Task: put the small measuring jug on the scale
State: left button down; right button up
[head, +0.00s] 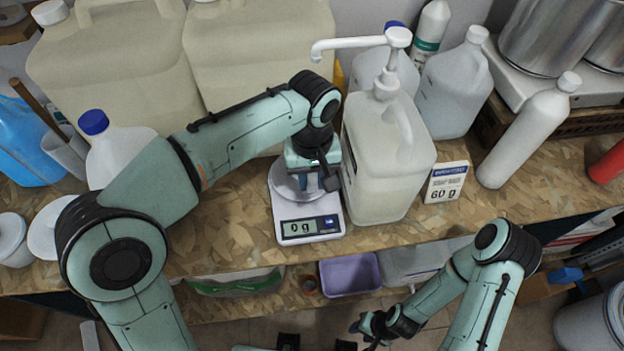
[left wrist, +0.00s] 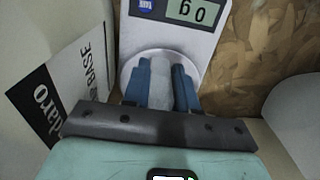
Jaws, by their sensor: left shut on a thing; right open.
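The scale (head: 308,228) stands on the wooden shelf and its display reads 0 g. Its round metal plate (head: 283,180) is partly hidden by my left gripper (head: 314,182). In the left wrist view, the blue fingers of my left gripper (left wrist: 160,80) are shut on a pale, translucent thing, seemingly the small measuring jug (left wrist: 161,92), over the scale's plate (left wrist: 130,64). I cannot tell whether the jug touches the plate. In the head view the gripper hides the jug. My right gripper (head: 376,326) is open and empty, low in front of the shelf.
A large pump jug (head: 382,165) stands close to the right of the scale, with a 60 g card (head: 446,182) beside it. Big drums (head: 115,70) stand behind. A purple tub (head: 350,275) is below the front edge.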

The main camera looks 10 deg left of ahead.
pick_arm(q)
jog(key=shift+s+f, duration=0.1)
jog(key=shift+f, duration=0.25)
jog(key=shift+f, duration=0.25)
jog(key=c, duration=0.9)
grip_release()
jog(key=shift+r, duration=0.1)
